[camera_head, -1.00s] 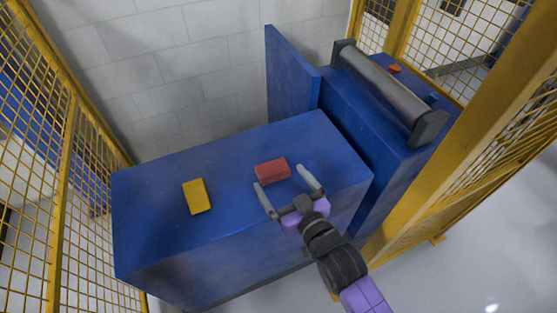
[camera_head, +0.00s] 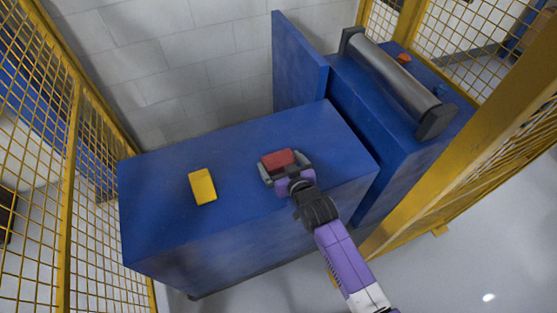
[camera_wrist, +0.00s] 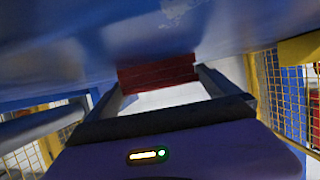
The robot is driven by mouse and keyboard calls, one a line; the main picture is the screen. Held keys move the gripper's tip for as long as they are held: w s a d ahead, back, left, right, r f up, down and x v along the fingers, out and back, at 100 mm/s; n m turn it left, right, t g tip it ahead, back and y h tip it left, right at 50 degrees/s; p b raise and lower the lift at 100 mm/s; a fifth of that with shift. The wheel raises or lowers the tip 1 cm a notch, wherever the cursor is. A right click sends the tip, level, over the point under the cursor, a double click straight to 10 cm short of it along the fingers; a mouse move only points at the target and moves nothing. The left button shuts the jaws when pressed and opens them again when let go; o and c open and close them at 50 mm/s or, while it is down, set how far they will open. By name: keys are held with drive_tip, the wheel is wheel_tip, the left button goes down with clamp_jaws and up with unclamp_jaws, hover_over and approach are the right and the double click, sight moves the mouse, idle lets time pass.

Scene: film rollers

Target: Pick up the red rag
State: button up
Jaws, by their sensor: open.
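The red rag (camera_head: 277,158) is a small folded red block lying on the blue cabinet top (camera_head: 235,200). In the wrist view the rag (camera_wrist: 158,73) is just beyond and between the two fingers. My gripper (camera_head: 281,168) is low over the cabinet top, its fingers open on either side of the rag. In the wrist view my gripper (camera_wrist: 157,86) is open, with a pale gap between its palm and the rag. I cannot tell whether either finger touches the rag.
A yellow block (camera_head: 202,187) lies to the left on the same top. A blue machine with a grey roller (camera_head: 393,75) stands at the right, with an upright blue panel (camera_head: 299,65) beside it. Yellow mesh fences (camera_head: 95,190) flank both sides.

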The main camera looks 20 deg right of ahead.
sight(279, 159)
drive_tip(key=shift+x, duration=0.85)
drive_tip(key=c, duration=1.1)
drive_tip(key=shift+r, duration=0.1)
drive_tip(key=shift+r, duration=0.1)
wheel_tip(279, 159, up, 20)
drive_tip(key=shift+f, duration=0.15)
